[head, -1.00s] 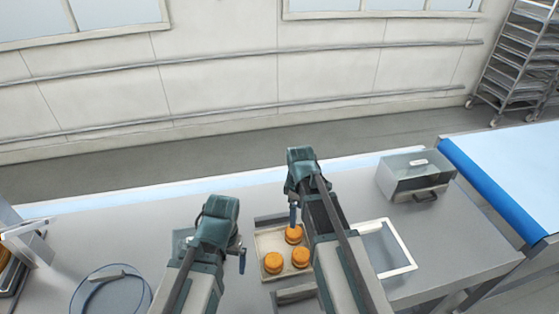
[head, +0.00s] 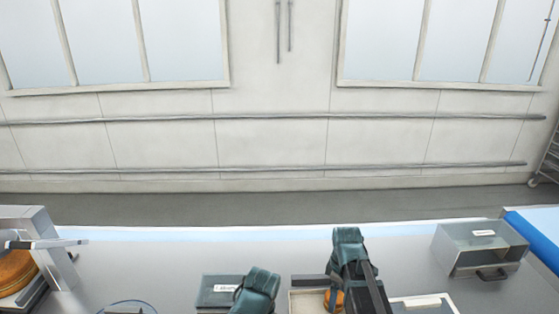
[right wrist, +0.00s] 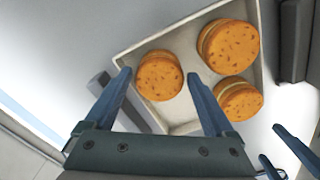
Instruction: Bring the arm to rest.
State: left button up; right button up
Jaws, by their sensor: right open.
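My right gripper (head: 349,250) is over the worktop in the head view, with its fingers mostly hidden behind its body. In the right wrist view its two blue fingers (right wrist: 158,76) are apart and empty, above the edge of a pale tray. My left arm's end (head: 258,288) is low in the head view, left of the right one. Two blue fingers of my left gripper (right wrist: 272,143) show apart at the lower right of the right wrist view. The tray (right wrist: 188,128) holds three orange-brown filled rounds (right wrist: 159,77), (right wrist: 229,46), (right wrist: 238,99).
A grey metal box with a handle (head: 480,250) stands at the right, beside a blue-edged belt (head: 535,245). A labelled box (head: 217,290) and a white frame (head: 425,303) flank the tray. A metal stand (head: 45,245) is at the left. The worktop's back is mostly clear.

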pick_arm(q)
notch_tip(320, 180, down, 2)
jog(key=shift+f+b, duration=0.1)
jog(key=shift+b, duration=0.5)
pick_arm(e)
notch_tip(320, 180, down, 2)
jog(key=shift+f, duration=0.1)
pick_arm(q)
notch_tip(320, 180, up, 13)
jog(key=p, duration=1.3)
pick_arm(e)
notch_tip(320, 180, up, 13)
pick_arm(q)
notch_tip(320, 180, down, 14)
jog(key=b, duration=1.3)
jog(key=shift+b, duration=0.4)
pick_arm(e)
notch_tip(320, 180, down, 14)
jog(key=shift+r, duration=0.1)
notch_tip(320, 180, up, 11)
jog(key=p, duration=1.1)
jog(key=shift+r, duration=0.1)
pick_arm(q)
notch_tip(320, 180, up, 11)
